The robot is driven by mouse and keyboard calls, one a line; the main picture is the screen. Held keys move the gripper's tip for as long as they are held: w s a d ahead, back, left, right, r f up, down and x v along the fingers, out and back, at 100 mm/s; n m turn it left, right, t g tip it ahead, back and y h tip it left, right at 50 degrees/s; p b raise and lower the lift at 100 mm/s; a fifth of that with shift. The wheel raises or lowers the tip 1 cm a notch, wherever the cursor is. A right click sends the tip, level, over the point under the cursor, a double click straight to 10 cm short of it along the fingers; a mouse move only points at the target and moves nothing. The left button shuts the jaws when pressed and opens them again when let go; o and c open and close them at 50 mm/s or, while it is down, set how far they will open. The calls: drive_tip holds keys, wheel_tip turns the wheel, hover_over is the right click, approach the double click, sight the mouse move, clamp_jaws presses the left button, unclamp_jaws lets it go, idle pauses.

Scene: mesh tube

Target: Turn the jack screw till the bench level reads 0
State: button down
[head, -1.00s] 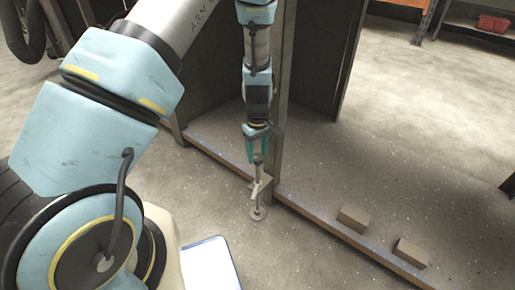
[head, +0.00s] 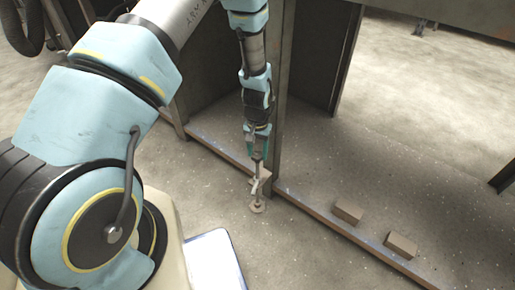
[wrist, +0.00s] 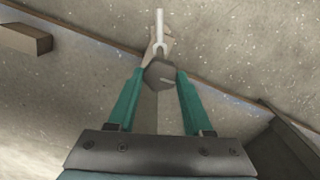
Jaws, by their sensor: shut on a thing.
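The jack screw (head: 257,186) stands upright by the bench's post, on a round foot (head: 257,207) on the floor. My gripper (head: 257,157) is above it, pointing down. In the wrist view the two teal fingers of my gripper (wrist: 162,76) are on either side of the jack screw's grey hexagonal head (wrist: 159,74) and shut on it. A pale fork-ended piece (wrist: 160,37) lies just past the head. The lower screw is hidden in the wrist view. I cannot make out the bench level or its reading in either view.
A low rail (head: 318,226) runs along the bench's lower edge, with two brown blocks (head: 348,211) (head: 401,245) beside it. A dark upright post (head: 272,110) stands close behind my gripper. A white panel (head: 213,262) lies on the floor in front.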

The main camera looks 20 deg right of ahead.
sight(257, 155)
drive_tip(key=m+p, duration=0.2)
drive_tip(key=m, duration=0.4)
drive_tip(key=shift+s, duration=0.1)
drive_tip(key=shift+m, duration=0.3)
idle(0.3)
drive_tip(key=shift+c, duration=1.5)
unclamp_jaws()
wheel_tip(257, 155, up, 11)
drive_tip(key=p, duration=0.2)
drive_tip(key=shift+f, duration=0.1)
